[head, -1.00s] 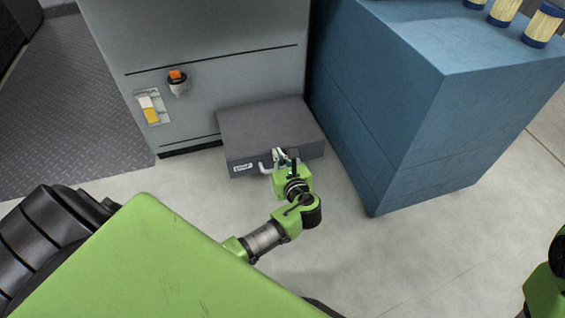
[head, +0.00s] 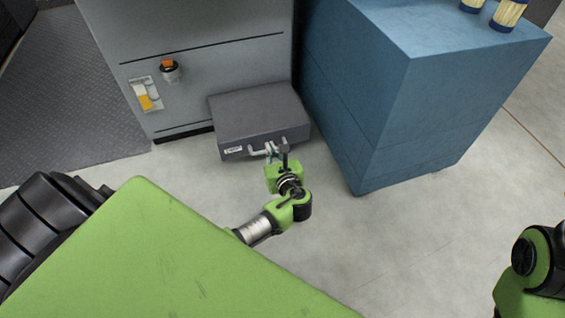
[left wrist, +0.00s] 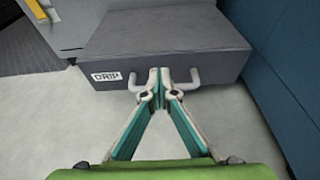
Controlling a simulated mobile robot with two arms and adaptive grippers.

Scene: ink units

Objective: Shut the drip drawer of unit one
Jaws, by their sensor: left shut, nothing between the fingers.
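The drip drawer (head: 258,112) is a dark grey box standing out from the lower front of the grey unit. In the left wrist view its front (left wrist: 230,72) carries a DRIP label (left wrist: 107,76) and a pale handle (left wrist: 191,78). My left gripper (head: 277,152) is at the drawer's front, by the handle. In the left wrist view its fingertips (left wrist: 159,78) are together, between the two ends of the handle, with nothing held. They hide the handle's middle; I cannot tell whether they touch it. My right gripper is out of view; only part of that arm shows.
A blue cabinet (head: 395,110) stands close to the drawer's right side, with cream-and-blue containers (head: 509,14) on top. The floor (head: 400,245) in front is clear.

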